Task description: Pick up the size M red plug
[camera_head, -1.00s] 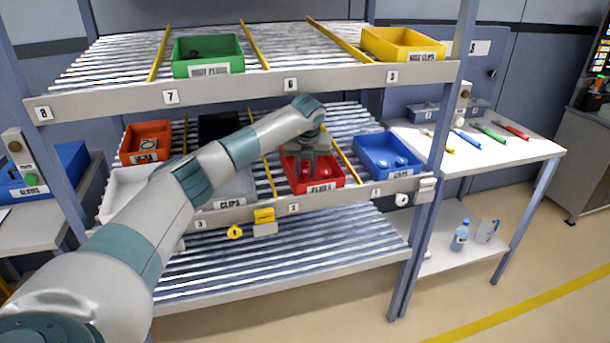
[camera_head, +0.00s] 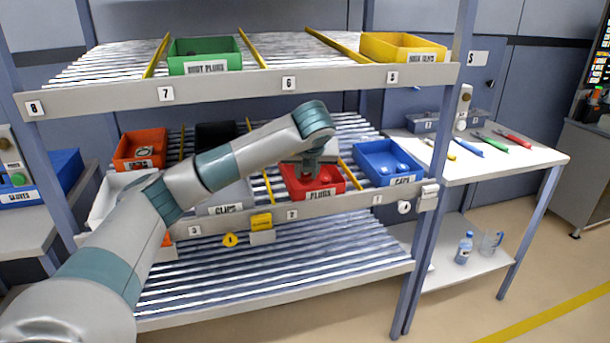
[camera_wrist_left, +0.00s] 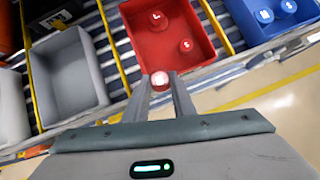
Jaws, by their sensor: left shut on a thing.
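The red bin (camera_head: 316,195) labelled PLUGS stands on the middle shelf. My left gripper (camera_head: 311,172) is over it, pointing down. In the left wrist view my left gripper (camera_wrist_left: 161,88) is shut on a red plug (camera_wrist_left: 159,79) with a pale, glossy top; its letter is unreadable. The held plug appears at the bin's near edge in that view. Two other red plugs lie in the bin: one (camera_wrist_left: 157,18) seems marked L, the other (camera_wrist_left: 186,44) has an unclear letter. My right gripper is not in view.
The blue CAPS bin (camera_head: 388,164) stands right of the red bin, and the grey CLIPS bin (camera_wrist_left: 68,75) left of it. Yellow dividers separate the lanes. The upper shelf edge (camera_head: 230,87) runs above my arm. A white table (camera_head: 500,155) with coloured tools stands at right.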

